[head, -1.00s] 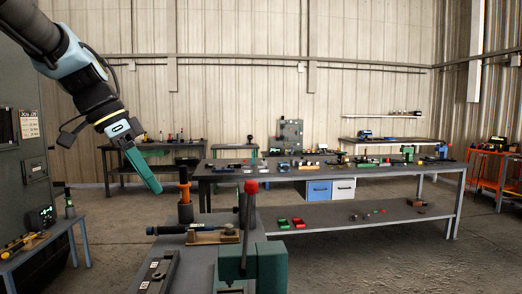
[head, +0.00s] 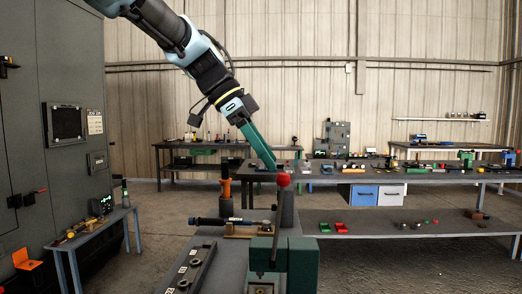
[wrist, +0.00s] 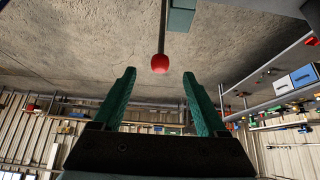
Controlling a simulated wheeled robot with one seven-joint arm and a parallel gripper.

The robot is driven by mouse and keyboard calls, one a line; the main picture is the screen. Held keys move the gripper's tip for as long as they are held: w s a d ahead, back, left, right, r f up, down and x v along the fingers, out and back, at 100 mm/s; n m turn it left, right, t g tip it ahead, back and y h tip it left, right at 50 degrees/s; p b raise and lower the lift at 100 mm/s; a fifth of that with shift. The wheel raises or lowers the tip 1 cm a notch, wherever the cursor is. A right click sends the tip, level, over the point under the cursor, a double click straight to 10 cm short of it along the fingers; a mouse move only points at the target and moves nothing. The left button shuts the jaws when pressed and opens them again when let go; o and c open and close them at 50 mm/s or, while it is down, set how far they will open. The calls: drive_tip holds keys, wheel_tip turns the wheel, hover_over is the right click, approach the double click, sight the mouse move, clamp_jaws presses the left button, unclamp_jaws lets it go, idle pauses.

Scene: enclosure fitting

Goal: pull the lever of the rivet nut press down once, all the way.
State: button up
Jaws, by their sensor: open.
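The rivet nut press (head: 297,265) is a green machine at the front of the near bench. Its lever (head: 277,228) stands up and ends in a red ball knob (head: 283,180). My gripper (head: 270,163) points down at the knob, its fingertips just above and left of it in the head view. In the wrist view the red knob (wrist: 160,63) lies in line with the gap between the two green fingers of my gripper (wrist: 159,76), and nothing is held. I cannot tell how far the knob is from the tips. Part of the press (wrist: 182,14) shows at the top of the wrist view.
A screwdriver-like tool (head: 215,221) lies on a wooden block left of the lever. An orange-handled tool (head: 226,190) stands behind it. A dark rail (head: 190,268) lies left of the press. A long workbench (head: 400,176) with several items stands behind.

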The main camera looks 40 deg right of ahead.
sight(283, 177)
drive_tip(key=shift+b+x, duration=1.95)
drive_tip(key=shift+x, duration=1.25)
drive_tip(key=shift+c, duration=0.2)
clamp_jaws()
